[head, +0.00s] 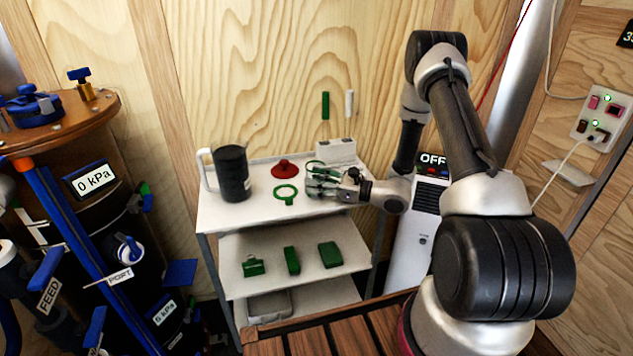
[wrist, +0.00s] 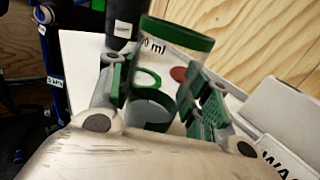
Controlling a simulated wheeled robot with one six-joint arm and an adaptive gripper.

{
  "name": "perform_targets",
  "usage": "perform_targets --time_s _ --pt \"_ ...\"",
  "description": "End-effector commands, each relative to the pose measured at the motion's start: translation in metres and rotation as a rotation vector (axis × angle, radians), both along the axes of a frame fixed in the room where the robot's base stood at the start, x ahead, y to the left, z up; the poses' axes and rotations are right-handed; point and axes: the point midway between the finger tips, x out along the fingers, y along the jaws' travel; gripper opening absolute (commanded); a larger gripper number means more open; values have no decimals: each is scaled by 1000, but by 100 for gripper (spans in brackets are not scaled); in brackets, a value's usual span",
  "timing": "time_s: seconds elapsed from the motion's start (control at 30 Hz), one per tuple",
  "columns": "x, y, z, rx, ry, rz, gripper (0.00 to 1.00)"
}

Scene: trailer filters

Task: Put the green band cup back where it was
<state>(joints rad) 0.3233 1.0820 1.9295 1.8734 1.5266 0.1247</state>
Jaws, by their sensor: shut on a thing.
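The green band cup is a clear cylinder with a green rim and dark "ml" lettering. In the wrist view the cup (wrist: 173,62) stands between the two green-padded fingers of my gripper (wrist: 163,98), which is shut on it. In the head view my gripper (head: 318,182) is over the right part of the cart's white top, and only a bit of the cup's green rim (head: 316,163) shows. Whether the cup's base touches the top cannot be told. A flat green ring (head: 286,192) lies on the top left of my gripper.
A black mug-like container (head: 232,174) stands on the left of the cart top (head: 222,212). A red piece (head: 285,168) lies behind the ring, and a white box (head: 336,150) stands at the back. Several green items lie on the lower shelf (head: 270,265). The front middle top is clear.

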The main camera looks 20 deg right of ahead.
Motion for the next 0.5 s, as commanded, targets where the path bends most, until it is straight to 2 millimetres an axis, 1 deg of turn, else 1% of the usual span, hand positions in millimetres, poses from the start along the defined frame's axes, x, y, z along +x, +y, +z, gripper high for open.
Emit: perform_targets --time_s 0.33,0.37,0.4,0.47,0.5 --pt "0 0 -3 -1 -1 0 19" --pt "0 0 -4 -1 -1 0 50" --pt "0 0 -3 -1 -1 0 57" --pt "0 0 -3 -1 -1 0 68" --pt "0 0 -3 -1 -1 0 70"
